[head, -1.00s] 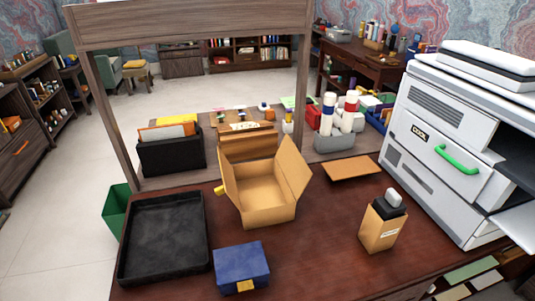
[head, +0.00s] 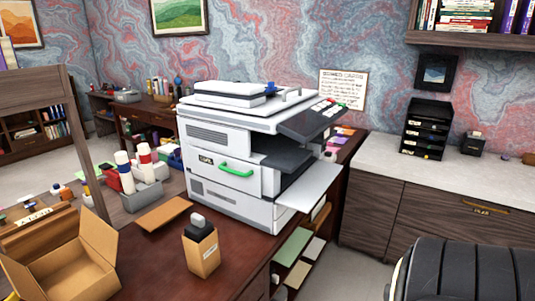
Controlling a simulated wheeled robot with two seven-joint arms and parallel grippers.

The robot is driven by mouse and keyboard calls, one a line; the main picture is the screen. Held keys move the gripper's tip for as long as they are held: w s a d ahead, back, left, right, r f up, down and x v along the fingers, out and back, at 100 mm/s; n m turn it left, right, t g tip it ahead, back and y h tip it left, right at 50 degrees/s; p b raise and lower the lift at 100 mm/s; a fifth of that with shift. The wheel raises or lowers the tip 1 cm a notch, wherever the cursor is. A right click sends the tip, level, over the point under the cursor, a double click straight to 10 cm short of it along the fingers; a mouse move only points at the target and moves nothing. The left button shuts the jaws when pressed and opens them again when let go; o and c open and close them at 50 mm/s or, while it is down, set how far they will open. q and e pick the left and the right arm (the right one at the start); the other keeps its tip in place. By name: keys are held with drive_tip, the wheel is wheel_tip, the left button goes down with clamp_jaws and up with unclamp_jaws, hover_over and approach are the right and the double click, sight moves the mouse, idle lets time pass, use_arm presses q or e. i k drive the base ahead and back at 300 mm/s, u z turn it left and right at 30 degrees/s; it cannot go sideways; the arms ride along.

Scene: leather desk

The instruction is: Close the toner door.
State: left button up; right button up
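The white printer (head: 245,150) stands on the dark red desk. The toner door (head: 228,175) is the white front panel with a green handle (head: 236,169) and a small dark label at its left. The panel looks upright and close to the body; I cannot tell whether it is fully flush. A white tray (head: 309,186) sticks out at the printer's right side. Neither of my grippers is in view.
An open cardboard box (head: 62,262) and a small brown carton (head: 201,250) with a dark item stand on the desk left of and before the printer. A flat brown board (head: 164,213) lies near. A black ribbed object (head: 465,270) fills the lower right corner.

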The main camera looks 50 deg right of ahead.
sight(304, 193)
drive_tip(key=k, duration=0.15)
drive_tip(key=z, duration=2.8)
drive_tip(key=i, duration=0.8)
drive_tip(key=u, duration=1.45)
